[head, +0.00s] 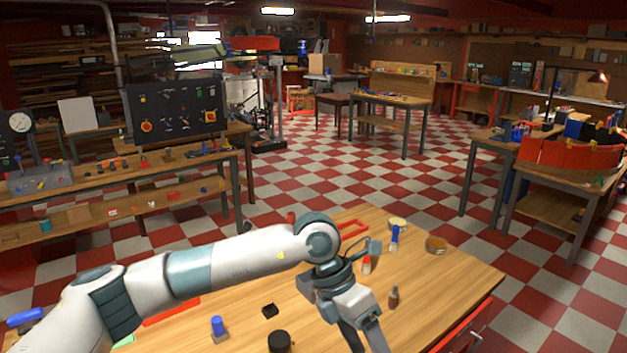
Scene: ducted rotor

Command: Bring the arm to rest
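My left arm (220,262) comes in from the lower left and reaches across the wooden table (460,275). Its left gripper (366,341) hangs over the front part of the table, pointing down. Its two fingers stand apart with nothing seen between them; their tips run to the bottom edge of the picture. My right gripper is not in view.
On the table are a small brown bottle (393,297), a blue-handled item (395,235), an amber round dish (436,243), a black block (270,310), a dark round jar (281,342) and a blue-topped piece (217,326). The table's right side is mostly clear.

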